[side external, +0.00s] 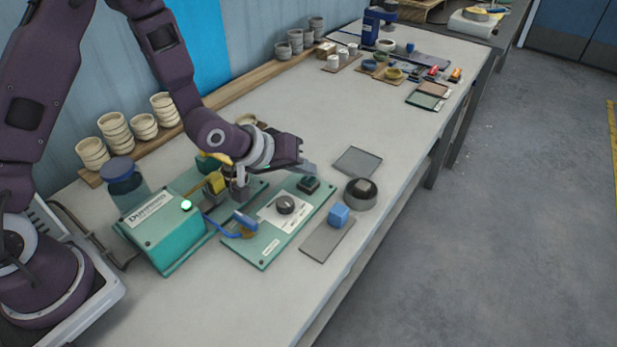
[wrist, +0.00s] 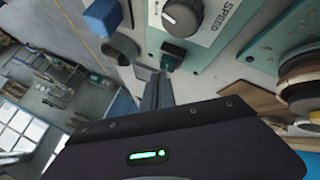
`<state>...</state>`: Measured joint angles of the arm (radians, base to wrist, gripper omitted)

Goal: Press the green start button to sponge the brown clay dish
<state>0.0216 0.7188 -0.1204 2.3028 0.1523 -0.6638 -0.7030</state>
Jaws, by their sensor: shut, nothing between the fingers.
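A dark green square button (side external: 309,184) sits at the far corner of the teal control panel (side external: 262,250), beside a SPEED knob (side external: 285,204). The button also shows in the wrist view (wrist: 172,52), just beyond my fingertips. My gripper (side external: 309,169) is shut and empty, with its tips close to the button; I cannot tell whether they touch it. It also shows in the wrist view (wrist: 163,78). A brown disc (wrist: 300,66), possibly the clay dish, is at the right of the wrist view. In the side view my arm hides that area.
A teal machine box (side external: 165,235) with a lit green lamp (side external: 186,205) stands left of the panel. A blue cube (side external: 339,214) rests on a grey mat (side external: 325,243). A dark round container (side external: 361,193) stands nearby. Stacked bowls (side external: 115,132) line the wall. The table's middle is clear.

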